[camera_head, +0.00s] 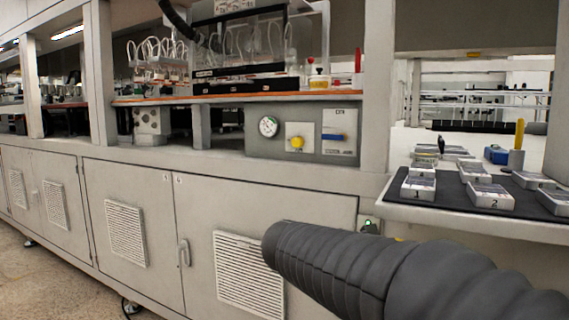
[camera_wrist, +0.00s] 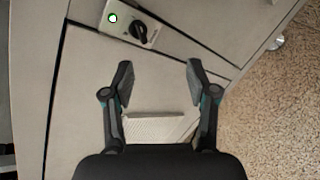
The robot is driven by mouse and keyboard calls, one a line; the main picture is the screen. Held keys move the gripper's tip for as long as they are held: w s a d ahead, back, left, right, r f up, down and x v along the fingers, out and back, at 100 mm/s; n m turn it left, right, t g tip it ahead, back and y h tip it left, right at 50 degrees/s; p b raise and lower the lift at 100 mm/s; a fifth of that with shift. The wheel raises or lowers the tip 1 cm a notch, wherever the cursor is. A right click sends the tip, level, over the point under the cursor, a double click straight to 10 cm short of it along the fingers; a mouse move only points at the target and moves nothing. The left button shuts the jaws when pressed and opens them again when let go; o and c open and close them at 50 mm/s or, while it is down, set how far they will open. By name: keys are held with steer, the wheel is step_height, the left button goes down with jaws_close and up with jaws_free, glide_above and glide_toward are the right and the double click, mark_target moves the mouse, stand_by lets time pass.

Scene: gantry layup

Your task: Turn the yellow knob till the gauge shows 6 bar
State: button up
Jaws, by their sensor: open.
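The yellow knob (camera_head: 297,143) sits on a light plate on the grey panel under the orange-edged shelf. The round gauge (camera_head: 268,126) is left of it, with a white face and some green; its reading is too small to tell. In the wrist view my gripper (camera_wrist: 158,78) is open and empty, its two fingers apart in front of the cabinet front. The knob and gauge are not in the wrist view. In the head view the gripper itself does not show.
A small box with a green light and black rotary switch (camera_wrist: 130,24) is beyond my fingers. A shelf with a dark mat (camera_head: 452,187) and numbered blocks juts out at the right. A cabinet handle (camera_head: 183,252) sticks out below.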

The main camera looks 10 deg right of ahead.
steer(key=w+a+r+n+t+h+b, duration=0.15)
steer(key=w+a+r+n+t, duration=0.25)
steer(key=w+r+n, duration=0.45)
steer(key=n+t, duration=0.6)
steer(key=t, duration=0.1)
glide_toward(296, 143)
steer(key=shift+g+h, duration=0.25)
steer(key=shift+g, duration=0.05)
steer(key=p+x, duration=0.1)
steer(key=x, duration=0.7)
steer(key=shift+w+a+r, duration=0.1)
steer(key=shift+w+r, duration=0.1)
jaws_close()
